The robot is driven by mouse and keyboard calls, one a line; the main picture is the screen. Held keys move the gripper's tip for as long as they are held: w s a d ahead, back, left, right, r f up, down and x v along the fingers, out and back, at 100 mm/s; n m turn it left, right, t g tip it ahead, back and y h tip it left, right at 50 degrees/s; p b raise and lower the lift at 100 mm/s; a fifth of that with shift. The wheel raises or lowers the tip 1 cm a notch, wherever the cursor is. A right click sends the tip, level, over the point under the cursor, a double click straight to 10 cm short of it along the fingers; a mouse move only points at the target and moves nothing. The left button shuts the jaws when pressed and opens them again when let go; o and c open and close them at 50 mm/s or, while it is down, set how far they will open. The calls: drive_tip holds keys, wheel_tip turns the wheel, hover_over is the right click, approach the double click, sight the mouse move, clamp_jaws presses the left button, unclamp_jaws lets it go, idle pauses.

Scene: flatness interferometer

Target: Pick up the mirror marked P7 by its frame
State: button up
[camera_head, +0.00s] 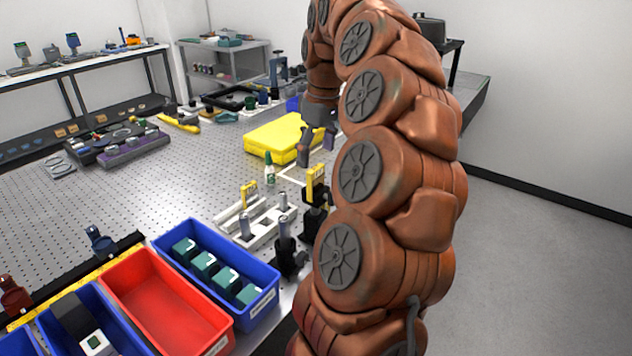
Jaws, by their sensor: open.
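My arm curves down in the head view, and my gripper (316,146) hangs over the table beside the right end of a yellow case. Its dark fingers are apart, with nothing visible between them. A black mount with a yellow tag (316,186) stands just in front of the gripper, close to my arm. A second yellow tag (249,193) stands to its left at a white fixture. The tag marks are too small to read, so I cannot tell which mirror is P7. My arm hides part of the table's right side.
The white fixture (262,228) holds upright grey posts. A yellow case (270,137) and a small green-and-white bottle (269,172) stand behind it. Red (160,300) and blue (262,302) bins line the front. The perforated tabletop (120,205) is clear at left centre.

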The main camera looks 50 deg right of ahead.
sight(316, 168)
drive_tip(key=shift+w+d+f+p, duration=0.15)
drive_tip(key=shift+f+p, duration=0.3)
drive_tip(key=shift+f, duration=0.8)
drive_tip(key=shift+w+f+p, duration=0.15)
drive_tip(key=shift+f+p, duration=0.3)
drive_tip(key=shift+f, duration=0.85)
drive_tip(key=shift+w+d+f+p, duration=0.15)
drive_tip(key=shift+f+p, duration=0.3)
drive_tip(key=shift+f, duration=0.8)
drive_tip(key=shift+a, duration=0.1)
drive_tip(key=shift+c, duration=0.2)
drive_tip(key=c, duration=1.3)
drive_tip(key=shift+o, duration=0.2)
drive_tip(key=shift+r, duration=0.1)
